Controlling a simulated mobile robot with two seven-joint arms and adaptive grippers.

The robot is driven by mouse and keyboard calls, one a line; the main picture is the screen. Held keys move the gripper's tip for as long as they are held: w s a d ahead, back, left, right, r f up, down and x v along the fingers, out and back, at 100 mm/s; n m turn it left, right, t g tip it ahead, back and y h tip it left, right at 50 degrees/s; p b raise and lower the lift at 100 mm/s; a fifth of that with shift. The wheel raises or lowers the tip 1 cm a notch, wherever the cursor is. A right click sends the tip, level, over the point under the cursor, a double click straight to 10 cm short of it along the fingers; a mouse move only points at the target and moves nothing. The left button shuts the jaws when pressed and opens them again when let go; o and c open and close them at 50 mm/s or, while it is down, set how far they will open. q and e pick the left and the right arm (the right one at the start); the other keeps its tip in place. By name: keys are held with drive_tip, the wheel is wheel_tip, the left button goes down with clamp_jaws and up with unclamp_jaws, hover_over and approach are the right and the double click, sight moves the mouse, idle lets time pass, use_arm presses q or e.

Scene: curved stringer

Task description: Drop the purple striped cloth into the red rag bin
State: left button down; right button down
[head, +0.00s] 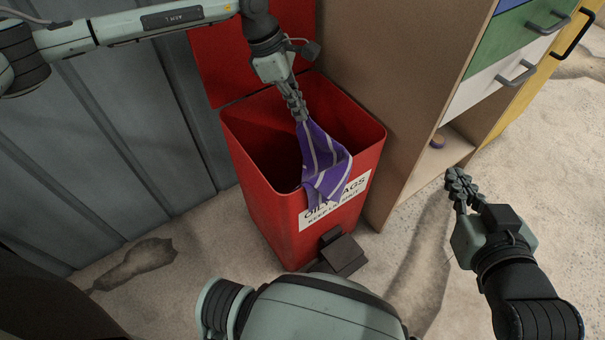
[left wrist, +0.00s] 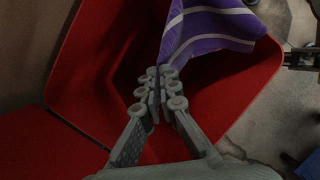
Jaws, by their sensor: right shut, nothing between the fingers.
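The purple cloth with pale stripes (head: 322,162) hangs from my left gripper (head: 301,116) over the open mouth of the red rag bin (head: 262,190). Its lower part overlaps the bin's front rim and label in the head view; I cannot tell whether it touches the rim. In the left wrist view the left gripper (left wrist: 160,90) is shut on a corner of the cloth (left wrist: 210,28), with the red bin walls (left wrist: 85,75) around it. My right gripper (head: 460,185) is shut and empty, right of the bin above the floor.
The bin's red lid (head: 225,50) stands open at the back. A black pedal (head: 342,254) is at the bin's front foot. A wooden cabinet with coloured drawers (head: 515,40) stands to the right, and a grey corrugated wall (head: 90,130) to the left.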

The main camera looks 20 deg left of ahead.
use_arm(q)
drive_tip(key=c, duration=1.7)
unclamp_jaws()
drive_tip(key=shift+o, duration=0.6)
drive_tip(key=o, duration=0.5)
drive_tip(key=shift+o, duration=0.5)
drive_tip(key=o, duration=0.6)
drive_tip(key=shift+r, duration=0.1)
